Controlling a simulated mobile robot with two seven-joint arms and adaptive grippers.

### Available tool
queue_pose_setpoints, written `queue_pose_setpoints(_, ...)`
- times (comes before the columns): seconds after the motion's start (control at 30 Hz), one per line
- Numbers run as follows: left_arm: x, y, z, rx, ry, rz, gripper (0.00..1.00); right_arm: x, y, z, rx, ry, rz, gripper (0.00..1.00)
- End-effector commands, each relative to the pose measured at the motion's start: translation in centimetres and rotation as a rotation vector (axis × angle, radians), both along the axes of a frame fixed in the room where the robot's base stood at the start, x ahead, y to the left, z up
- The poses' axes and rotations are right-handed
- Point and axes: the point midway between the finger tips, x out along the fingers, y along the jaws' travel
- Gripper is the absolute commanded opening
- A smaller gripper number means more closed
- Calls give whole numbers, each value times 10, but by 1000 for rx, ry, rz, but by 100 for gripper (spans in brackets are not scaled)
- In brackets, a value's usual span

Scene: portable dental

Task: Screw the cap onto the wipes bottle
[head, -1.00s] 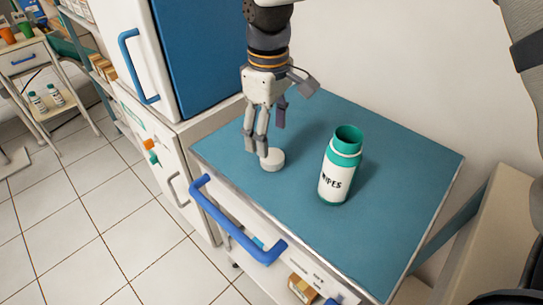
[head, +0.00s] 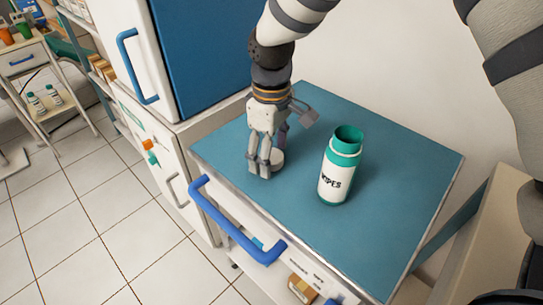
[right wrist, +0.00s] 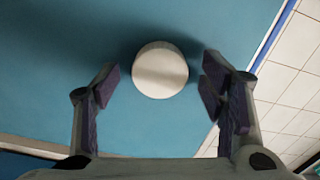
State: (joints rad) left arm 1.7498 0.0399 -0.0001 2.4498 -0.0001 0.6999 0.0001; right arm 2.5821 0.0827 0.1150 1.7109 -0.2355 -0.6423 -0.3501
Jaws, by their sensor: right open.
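The wipes bottle (head: 338,178) stands upright and open-topped on the blue cart top (head: 390,190). It has a white label and green neck and base. The white round cap (head: 278,160) lies flat on the same top, left of the bottle and near the left front edge. My right gripper (head: 269,166) points down around the cap and partly hides it. In the right wrist view the cap (right wrist: 160,70) sits between the open fingers, with gaps on both sides. My left gripper is not in view.
A blue handle (head: 238,225) runs along the cart's front edge. A white cabinet with a blue door (head: 205,60) stands close on the left. A wall is behind the cart. The cart top right of the bottle is clear.

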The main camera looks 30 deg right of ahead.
Motion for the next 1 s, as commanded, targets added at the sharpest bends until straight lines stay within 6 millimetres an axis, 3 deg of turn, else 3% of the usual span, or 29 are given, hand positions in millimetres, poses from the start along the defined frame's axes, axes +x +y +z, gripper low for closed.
queue_pose_setpoints(0.07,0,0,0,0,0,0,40,0,0,0,0,0,0,63)
queue_pose_setpoints(0.2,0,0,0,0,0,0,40,0,0,0,0,0,0,32)
queue_pose_setpoints(0.23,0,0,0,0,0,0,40,0,0,0,0,0,0,29)
queue_pose_setpoints(0.67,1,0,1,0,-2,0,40,0,0,5,1,-1,0,29)
queue_pose_setpoints(0.87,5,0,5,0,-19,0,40,1,1,37,1,-7,1,29)
queue_pose_setpoints(1.0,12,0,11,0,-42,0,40,-10,23,66,-1,-9,3,29)
